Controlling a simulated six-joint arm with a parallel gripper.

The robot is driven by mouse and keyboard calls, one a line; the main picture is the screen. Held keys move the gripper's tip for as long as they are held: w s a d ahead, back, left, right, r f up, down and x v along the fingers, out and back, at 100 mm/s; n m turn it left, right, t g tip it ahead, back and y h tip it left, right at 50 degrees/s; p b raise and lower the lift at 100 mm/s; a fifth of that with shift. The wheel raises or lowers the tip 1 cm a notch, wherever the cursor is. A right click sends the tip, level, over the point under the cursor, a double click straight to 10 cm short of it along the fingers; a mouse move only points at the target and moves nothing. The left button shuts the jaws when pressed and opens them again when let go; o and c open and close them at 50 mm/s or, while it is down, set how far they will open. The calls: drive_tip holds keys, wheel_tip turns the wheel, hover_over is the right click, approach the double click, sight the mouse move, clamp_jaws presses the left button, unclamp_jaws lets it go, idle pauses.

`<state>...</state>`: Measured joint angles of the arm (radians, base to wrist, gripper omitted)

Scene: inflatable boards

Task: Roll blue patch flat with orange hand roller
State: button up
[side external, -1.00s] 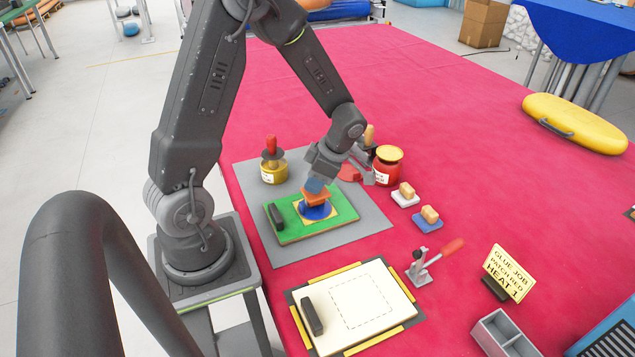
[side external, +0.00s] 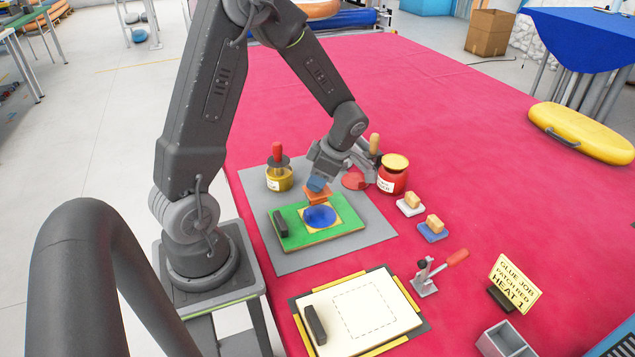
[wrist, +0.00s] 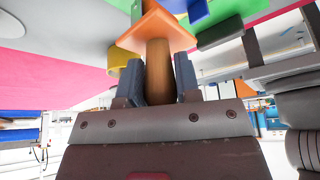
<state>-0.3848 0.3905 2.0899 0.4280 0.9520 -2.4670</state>
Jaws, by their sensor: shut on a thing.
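My gripper (side external: 318,184) is shut on the tan handle of the orange hand roller (side external: 317,194). In the wrist view the roller's orange head (wrist: 158,25) spreads out beyond the fingers (wrist: 158,85), which sit either side of the handle. The round blue patch (side external: 320,217) lies in a tan square on the green board (side external: 292,240). The roller is at the far edge of the patch in the side view, seemingly raised above it; I cannot tell whether they touch. Most of the patch is uncovered.
Two blocks (side external: 411,204) (side external: 433,229), a toggle clamp (side external: 424,278), a cream board (side external: 385,330) and a sign (side external: 515,280) are nearer.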

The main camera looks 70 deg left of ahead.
drive_tip(key=shift+r, duration=2.75)
